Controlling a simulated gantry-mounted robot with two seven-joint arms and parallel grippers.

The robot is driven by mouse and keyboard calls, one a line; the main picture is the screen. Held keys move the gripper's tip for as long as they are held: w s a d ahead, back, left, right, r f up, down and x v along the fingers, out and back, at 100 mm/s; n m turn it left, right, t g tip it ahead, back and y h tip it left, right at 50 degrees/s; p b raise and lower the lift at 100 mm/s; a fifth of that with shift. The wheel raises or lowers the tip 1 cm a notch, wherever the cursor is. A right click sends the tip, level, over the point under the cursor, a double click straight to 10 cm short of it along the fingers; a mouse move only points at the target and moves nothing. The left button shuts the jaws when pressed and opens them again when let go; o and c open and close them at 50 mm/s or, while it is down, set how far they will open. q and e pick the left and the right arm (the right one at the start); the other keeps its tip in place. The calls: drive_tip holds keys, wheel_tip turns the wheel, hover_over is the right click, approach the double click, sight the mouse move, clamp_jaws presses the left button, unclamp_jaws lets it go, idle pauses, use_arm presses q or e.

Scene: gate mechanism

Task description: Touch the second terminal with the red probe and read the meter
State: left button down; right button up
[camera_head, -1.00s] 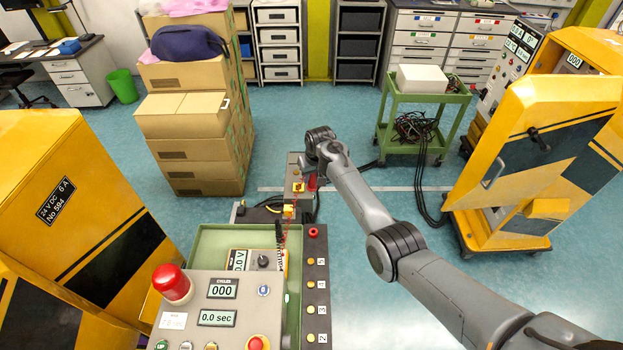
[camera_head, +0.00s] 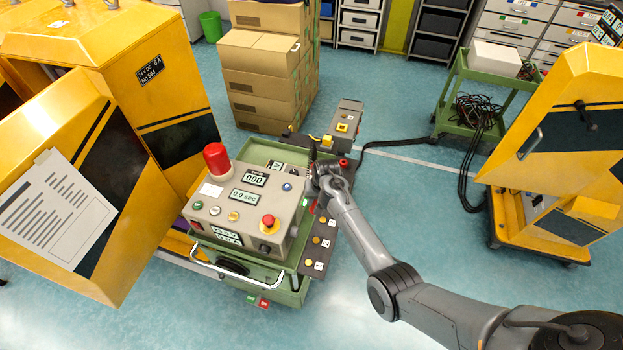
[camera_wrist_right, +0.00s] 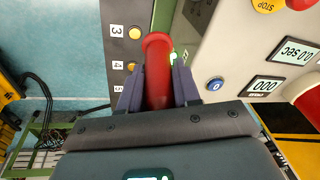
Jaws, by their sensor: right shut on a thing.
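The red probe (camera_wrist_right: 158,70) is upright in the right wrist view, clasped between the dark fingers of my right gripper (camera_wrist_right: 158,88). In the head view my right gripper (camera_head: 322,170) is beside the control box, above the terminal strip; its fingertips are small there. The dark terminal strip (camera_head: 324,228) carries yellow terminals with number labels. In the wrist view labels 3, 4 and 5 show left of the probe; its tip is hidden. The meter (camera_head: 275,164) is mostly hidden behind the control box, and its reading is not legible. My left gripper is out of view.
The control box (camera_head: 213,222) shows 000 and 0.0 sec, with a red knob on top. It sits on a green cart (camera_head: 282,290). Yellow cabinets stand left and right. Stacked boxes (camera_head: 262,85) are behind. Open floor lies at right front.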

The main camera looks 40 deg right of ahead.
drive_tip(key=s+f+b, duration=0.1)
drive_tip(key=f+b, duration=0.1)
drive_tip(key=f, duration=0.1)
drive_tip(key=s+a+f+b, duration=0.1)
drive_tip(key=f+b, duration=0.1)
drive_tip(key=f, duration=0.2)
drive_tip(key=s+f+b, duration=0.2)
drive_tip(key=f, duration=0.2)
drive_tip(key=shift+a+f, duration=0.15)
drive_tip(key=shift+a, duration=0.05)
idle(0.4)
idle(0.6)
drive_tip(key=shift+f, duration=0.3)
idle(0.6)
drive_tip(key=shift+f, duration=0.15)
idle(0.5)
